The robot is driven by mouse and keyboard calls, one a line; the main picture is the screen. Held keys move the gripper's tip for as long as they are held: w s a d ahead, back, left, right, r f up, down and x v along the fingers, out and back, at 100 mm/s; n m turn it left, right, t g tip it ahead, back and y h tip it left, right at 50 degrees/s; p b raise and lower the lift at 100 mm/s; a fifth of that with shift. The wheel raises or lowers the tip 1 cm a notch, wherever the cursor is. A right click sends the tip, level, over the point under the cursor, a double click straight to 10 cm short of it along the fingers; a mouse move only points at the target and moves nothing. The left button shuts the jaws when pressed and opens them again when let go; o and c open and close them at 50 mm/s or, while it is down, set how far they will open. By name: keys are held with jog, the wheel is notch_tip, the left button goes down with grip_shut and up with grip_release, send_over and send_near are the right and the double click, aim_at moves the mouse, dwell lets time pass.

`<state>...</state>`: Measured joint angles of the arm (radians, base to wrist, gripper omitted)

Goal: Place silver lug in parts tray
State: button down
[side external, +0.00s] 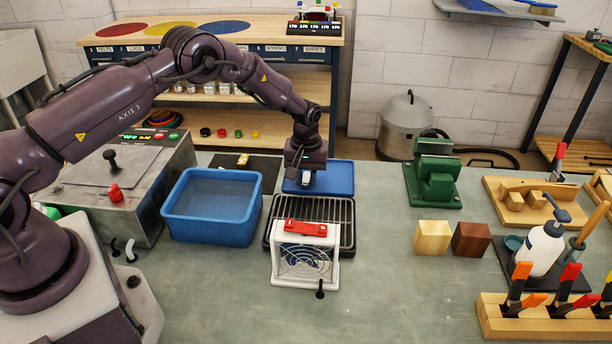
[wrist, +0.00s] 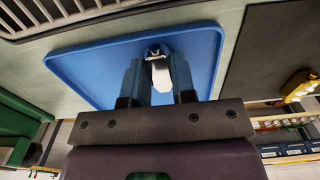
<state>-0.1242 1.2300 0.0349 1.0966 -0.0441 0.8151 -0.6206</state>
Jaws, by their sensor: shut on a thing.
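My gripper (side external: 306,180) is low over the flat blue tray (side external: 340,176), at the tray's left part in the side view. In the wrist view my gripper (wrist: 158,75) is shut on the silver lug (wrist: 159,70), whose pale, shiny body shows between the two dark fingers. The blue tray (wrist: 85,70) lies behind the lug and is otherwise bare. A small bright bit of the silver lug (side external: 306,180) shows under my gripper in the side view. I cannot tell whether the lug touches the tray.
A black rack (side external: 348,235) and a white fan with a red top (side external: 305,255) stand in front of the tray. A deep blue tub (side external: 212,232) is at left. A gold part (side external: 243,160) lies on a dark mat (side external: 262,172). A green vise (side external: 434,178) stands at right.

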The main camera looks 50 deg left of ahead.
jog(key=c, duration=0.9)
grip_release()
jog(key=shift+f, duration=0.15)
jog(key=shift+c, duration=0.2)
notch_tip(320, 180, up, 12)
jog(key=shift+r, duration=0.25)
notch_tip(320, 180, up, 11)
jog(key=m+t, duration=0.1)
jog(key=m, duration=0.1)
send_over(306, 179)
jog(key=s+d, duration=0.2)
jog(key=s, duration=0.2)
jog(key=s+d+r+m+t, duration=0.2)
jog(key=s+r, duration=0.7)
jog(key=s+d+r+m+t, duration=0.1)
jog(key=s+m, duration=0.1)
jog(key=s, duration=0.7)
jog(key=s+d+r+m+t, duration=0.1)
jog(key=s+d+m, duration=0.1)
jog(key=s, duration=0.8)
jog(key=shift+s+d+m+t, duration=0.2)
jog(key=shift+s+m+t, duration=0.1)
jog(key=shift+m, duration=0.2)
